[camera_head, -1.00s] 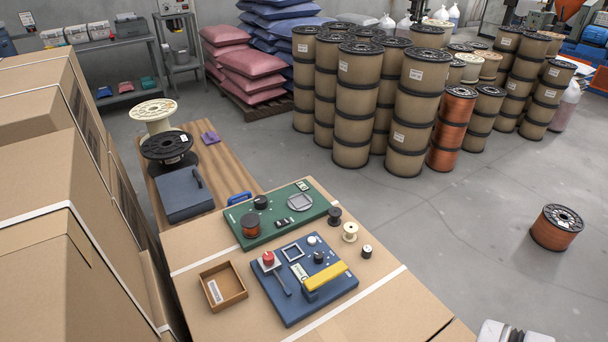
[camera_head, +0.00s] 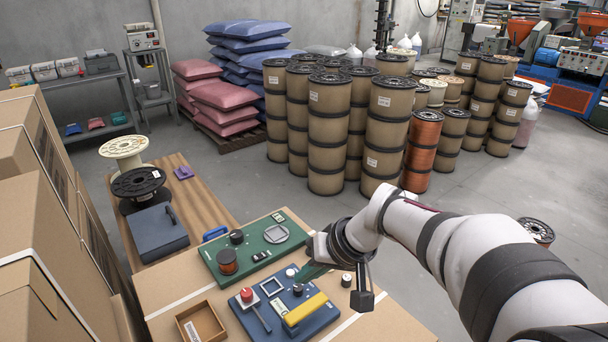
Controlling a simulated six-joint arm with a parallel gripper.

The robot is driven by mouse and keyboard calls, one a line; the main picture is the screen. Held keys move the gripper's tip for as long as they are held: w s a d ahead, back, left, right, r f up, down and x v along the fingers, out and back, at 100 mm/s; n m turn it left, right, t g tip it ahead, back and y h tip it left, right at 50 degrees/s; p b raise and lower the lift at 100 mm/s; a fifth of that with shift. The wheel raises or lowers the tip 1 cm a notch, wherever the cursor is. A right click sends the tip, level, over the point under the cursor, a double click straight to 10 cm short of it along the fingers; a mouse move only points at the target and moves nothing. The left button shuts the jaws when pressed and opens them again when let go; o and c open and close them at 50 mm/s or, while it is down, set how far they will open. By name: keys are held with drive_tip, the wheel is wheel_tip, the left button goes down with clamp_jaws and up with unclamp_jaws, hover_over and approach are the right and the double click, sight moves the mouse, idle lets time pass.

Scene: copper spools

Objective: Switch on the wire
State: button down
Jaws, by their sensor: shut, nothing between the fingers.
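A blue panel (camera_head: 258,315) lies on a cardboard box top in the head view. It carries a red button (camera_head: 246,294), a thin lever, a yellow bar (camera_head: 305,309), a white knob (camera_head: 291,272) and a small round knob (camera_head: 298,289). Behind it is a green panel (camera_head: 212,256) with a copper wire spool (camera_head: 228,262), a black knob (camera_head: 236,236) and small black switches (camera_head: 261,256). My gripper (camera_head: 304,275) is shut and empty, over the right back of the blue panel. Whether it touches anything there I cannot tell. It hides part of both panels' right edges.
A small spool (camera_head: 346,280) stands close by my gripper. A dark blue case (camera_head: 158,235) and larger spools (camera_head: 140,183) sit on the wooden table behind. Tall boxes fill the left.

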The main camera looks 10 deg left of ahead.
drive_tip(key=w+a+f+n+t, duration=0.1)
drive_tip(key=w+a+f, duration=0.2)
drive_tip(key=w, duration=0.3)
drive_tip(key=w+a+f+n+t+y, duration=0.1)
drive_tip(key=w+a+f+n, duration=0.1)
drive_tip(key=w, duration=0.4)
drive_tip(key=w+a+f+n, duration=0.2)
drive_tip(key=w+a+f, duration=0.2)
drive_tip(key=w+a, duration=0.1)
drive_tip(key=shift+w+f+t+y, duration=0.3)
drive_tip(key=shift+w+f+t, duration=0.1)
drive_tip(key=shift+w, duration=0.15)
approach(254, 255)
drive_tip(key=w+a, duration=0.3)
wheel_tip(254, 255, down, 3)
drive_tip(key=shift+s+a+f, duration=0.1)
drive_tip(key=shift+s+a, duration=0.05)
drive_tip(key=shift+a, duration=0.05)
drive_tip(key=shift+f, duration=0.4)
